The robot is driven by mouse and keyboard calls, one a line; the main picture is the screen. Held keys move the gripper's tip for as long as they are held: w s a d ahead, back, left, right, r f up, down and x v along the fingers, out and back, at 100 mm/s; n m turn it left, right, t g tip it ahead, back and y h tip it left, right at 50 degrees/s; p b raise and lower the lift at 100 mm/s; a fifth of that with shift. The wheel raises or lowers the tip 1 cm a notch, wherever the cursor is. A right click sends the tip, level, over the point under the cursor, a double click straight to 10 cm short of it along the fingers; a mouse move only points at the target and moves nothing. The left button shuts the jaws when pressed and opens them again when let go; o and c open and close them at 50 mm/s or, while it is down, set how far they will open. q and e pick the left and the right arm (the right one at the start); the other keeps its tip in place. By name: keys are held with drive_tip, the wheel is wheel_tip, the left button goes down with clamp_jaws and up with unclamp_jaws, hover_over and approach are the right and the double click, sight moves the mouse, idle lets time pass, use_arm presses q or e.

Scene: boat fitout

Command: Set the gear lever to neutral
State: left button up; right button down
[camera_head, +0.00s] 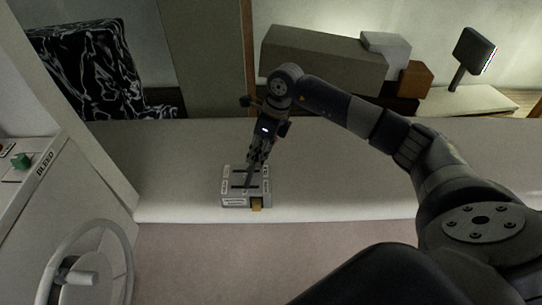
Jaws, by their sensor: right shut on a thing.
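The gear lever box (233,202) is a small light-grey unit with dark slots and labels on its top, standing near the front edge of the pale bench. A small yellow-brown part shows on its front. My right gripper (251,177) points down onto the top of the box and is shut on the gear lever. The lever itself is mostly hidden by the fingers, and I cannot tell which slot position it is in. The labels are too small to read. My left gripper is not in view.
The pale bench (340,170) is clear on both sides of the box. At left are a white panel marked BLEED with a green knob (22,160) and a pale handwheel (128,262). Grey boxes (325,58) and a dark screen on a stand (473,50) are behind.

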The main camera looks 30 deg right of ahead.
drive_tip(key=shift+w+a+r+b, duration=0.2)
drive_tip(key=shift+w+a, duration=0.25)
drive_tip(key=shift+a, duration=0.25)
drive_tip(key=shift+w+a+r+b, duration=0.15)
drive_tip(key=shift+w+a+b, duration=0.1)
drive_tip(key=shift+w+a, duration=0.35)
drive_tip(key=shift+w+a+r+b, duration=0.2)
drive_tip(key=shift+w+a, duration=0.15)
drive_tip(key=shift+a, duration=0.45)
drive_tip(key=c, duration=1.5)
unclamp_jaws()
drive_tip(key=shift+c, duration=0.2)
drive_tip(key=shift+o, duration=1)
drive_tip(key=shift+a, duration=0.15)
drive_tip(key=shift+s+f, duration=0.1)
drive_tip(key=v, duration=1.2)
